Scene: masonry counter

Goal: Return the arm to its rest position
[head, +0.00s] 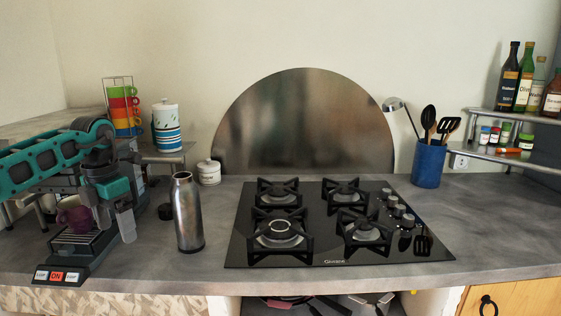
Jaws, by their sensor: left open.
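My left arm comes in from the left in teal and dark grey. Its gripper (113,216) points down at the front of the coffee machine, with its fingers apart and nothing seen between them. A purple cup (72,217) stands on the drip tray of the coffee machine (62,262), just left of the fingers and partly covered by my arm. I cannot tell whether the gripper touches the machine. My right gripper is not in view.
A steel bottle (187,215) stands right of my gripper. Behind are a white lidded jar (209,173), a striped canister (167,128) and stacked coloured cups (124,112). A gas hob (330,255) fills the middle. A blue utensil holder (428,165) stands at right.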

